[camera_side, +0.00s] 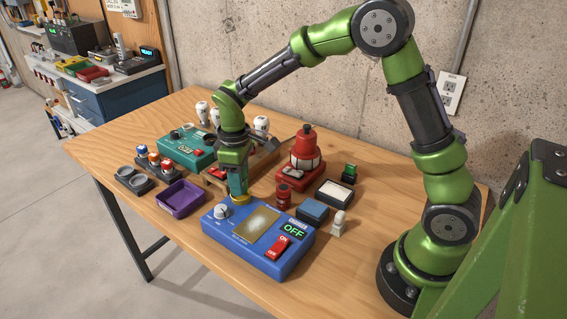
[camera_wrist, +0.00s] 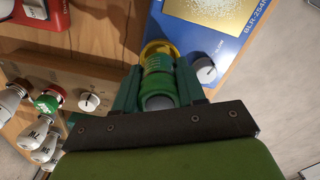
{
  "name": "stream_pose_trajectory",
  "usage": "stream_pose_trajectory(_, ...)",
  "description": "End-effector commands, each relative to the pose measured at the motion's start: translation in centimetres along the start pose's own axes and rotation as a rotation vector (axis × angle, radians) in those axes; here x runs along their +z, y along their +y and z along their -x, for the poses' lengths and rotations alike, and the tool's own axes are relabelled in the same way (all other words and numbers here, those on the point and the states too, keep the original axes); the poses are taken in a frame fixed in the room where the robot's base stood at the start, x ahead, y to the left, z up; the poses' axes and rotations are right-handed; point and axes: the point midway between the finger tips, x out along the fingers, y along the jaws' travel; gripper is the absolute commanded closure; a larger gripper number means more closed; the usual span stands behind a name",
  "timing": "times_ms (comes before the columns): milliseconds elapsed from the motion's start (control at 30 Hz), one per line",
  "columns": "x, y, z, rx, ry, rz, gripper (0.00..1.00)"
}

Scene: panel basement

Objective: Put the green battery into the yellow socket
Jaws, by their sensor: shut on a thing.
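My gripper (camera_side: 237,187) points down at the back left corner of the blue panel box (camera_side: 225,232). Its teal fingers are shut on the green battery (camera_wrist: 158,88), one finger on each side. The yellow socket (camera_side: 240,199) is a ring on the blue box, right under the fingertips. In the wrist view the yellow socket (camera_wrist: 158,48) shows around the battery's far end, so the battery is lined up with it or partly inside; how deep it sits I cannot tell. In the side view the fingers hide the battery.
A red device (camera_side: 303,158) and red jar (camera_side: 283,196) stand right.

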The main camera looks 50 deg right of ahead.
Motion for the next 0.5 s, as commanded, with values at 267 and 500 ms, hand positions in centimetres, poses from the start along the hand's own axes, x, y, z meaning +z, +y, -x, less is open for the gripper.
stream_pose_trajectory(267,0.00,0.01,-0.08,0.000,0.000,0.000,0.95)
stream_pose_trajectory(500,-0.02,0.02,-0.53,0.001,0.001,0.000,0.95)
